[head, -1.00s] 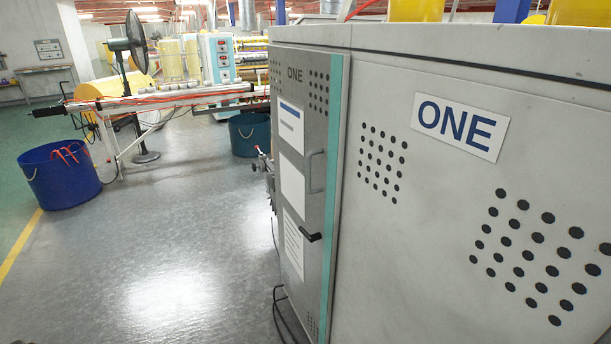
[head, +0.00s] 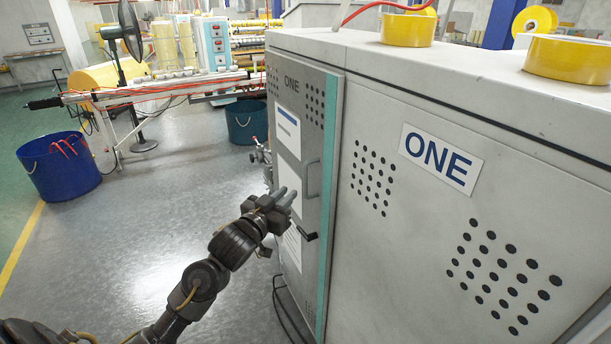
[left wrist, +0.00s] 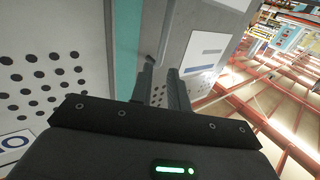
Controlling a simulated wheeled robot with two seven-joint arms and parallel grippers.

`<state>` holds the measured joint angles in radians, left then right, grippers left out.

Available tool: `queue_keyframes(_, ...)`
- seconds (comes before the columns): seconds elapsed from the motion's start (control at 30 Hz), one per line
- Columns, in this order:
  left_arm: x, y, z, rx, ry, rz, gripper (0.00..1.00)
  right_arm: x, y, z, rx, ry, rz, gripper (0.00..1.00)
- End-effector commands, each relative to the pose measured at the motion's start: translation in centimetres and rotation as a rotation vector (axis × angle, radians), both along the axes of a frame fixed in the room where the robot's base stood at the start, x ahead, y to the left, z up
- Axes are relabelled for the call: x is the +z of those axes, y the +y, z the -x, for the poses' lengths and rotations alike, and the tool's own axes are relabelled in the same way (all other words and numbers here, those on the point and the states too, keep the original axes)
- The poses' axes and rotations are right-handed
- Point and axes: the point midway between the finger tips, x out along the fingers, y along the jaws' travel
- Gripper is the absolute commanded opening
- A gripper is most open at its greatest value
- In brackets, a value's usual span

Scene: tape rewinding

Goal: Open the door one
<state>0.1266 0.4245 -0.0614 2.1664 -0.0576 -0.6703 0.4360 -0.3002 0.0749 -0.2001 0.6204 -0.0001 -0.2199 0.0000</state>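Door one (head: 290,250) is the grey front door of a large cabinet, labelled "ONE", with a teal strip on its right edge. It looks shut. A grey vertical handle (head: 313,180) and a black lever (head: 306,234) below it are on the door. My left gripper (head: 287,198) is in front of the door, left of the handle and above the lever. In the left wrist view its two fingers (left wrist: 162,88) are apart with nothing seen between them, pointing toward the door beside the teal strip (left wrist: 127,45). Whether they touch the door is unclear. My right gripper is not in view.
The cabinet's side panel (head: 400,240) has a "ONE" sign (head: 440,158) and round holes. Yellow rolls (head: 408,28) stand on its top. A blue bin (head: 60,165) and a fan (head: 130,45) stand to the left. The floor before the door is clear, apart from dark cables beside the cabinet.

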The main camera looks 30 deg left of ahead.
Motion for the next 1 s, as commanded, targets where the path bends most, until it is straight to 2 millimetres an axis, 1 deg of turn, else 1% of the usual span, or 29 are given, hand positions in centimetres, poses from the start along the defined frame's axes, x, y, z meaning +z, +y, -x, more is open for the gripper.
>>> queue_keyframes(0.03,-0.4,0.2,-0.1,0.005,0.014,0.015,0.17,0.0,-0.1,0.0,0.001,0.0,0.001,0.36)
queue_keyframes(0.17,-0.4,0.2,-0.3,0.006,0.014,0.024,0.17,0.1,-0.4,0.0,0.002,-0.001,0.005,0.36)
queue_keyframes(0.27,-0.3,0.2,-1.0,0.007,0.015,0.025,0.17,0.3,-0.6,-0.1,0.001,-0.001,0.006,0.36)
queue_keyframes(0.37,-0.2,0.1,-2.4,0.006,0.014,0.025,0.17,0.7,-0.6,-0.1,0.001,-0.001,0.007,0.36)
queue_keyframes(0.6,-0.2,-0.2,-7.0,0.007,0.015,0.024,0.17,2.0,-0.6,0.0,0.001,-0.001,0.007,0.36)
queue_keyframes(0.7,-0.2,-0.3,-8.6,0.007,0.015,0.024,0.17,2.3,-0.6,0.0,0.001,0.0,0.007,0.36)
queue_keyframes(0.83,-0.4,-0.4,-10.0,0.006,0.015,0.023,0.17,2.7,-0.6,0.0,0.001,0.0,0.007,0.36)
queue_keyframes(1.0,-0.4,-0.5,-10.9,0.006,0.015,0.023,0.17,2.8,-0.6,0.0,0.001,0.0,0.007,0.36)
